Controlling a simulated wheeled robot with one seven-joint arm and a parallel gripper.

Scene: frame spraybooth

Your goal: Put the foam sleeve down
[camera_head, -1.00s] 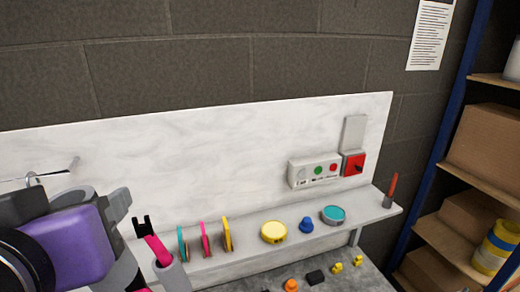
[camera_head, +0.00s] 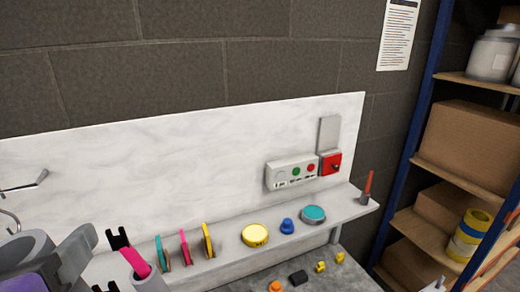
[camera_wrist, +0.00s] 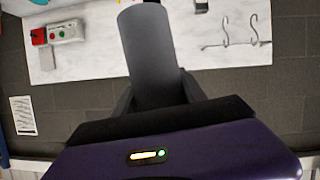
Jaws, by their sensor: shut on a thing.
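The foam sleeve (camera_wrist: 158,55) is a plain grey cylinder in the wrist view, standing out from between the dark fingers of my gripper (camera_wrist: 160,92). My gripper is shut on it. The sleeve's lower part is hidden by the gripper, and its far end reaches the top of the picture. In the head view, only part of my grey and purple gripper shows at the lower left corner, in front of the white back panel and left of the ledge. I cannot clearly tell the sleeve from the grey gripper parts there.
A ledge (camera_head: 355,208) carries coloured discs, a yellow tin (camera_head: 255,235), a blue knob (camera_head: 287,226) and a teal tin (camera_head: 313,215). A grey cup (camera_head: 150,283) holds a pink-handled tool. Small parts lie on the grey bench (camera_head: 325,262). Shelves with boxes (camera_head: 465,145) stand right.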

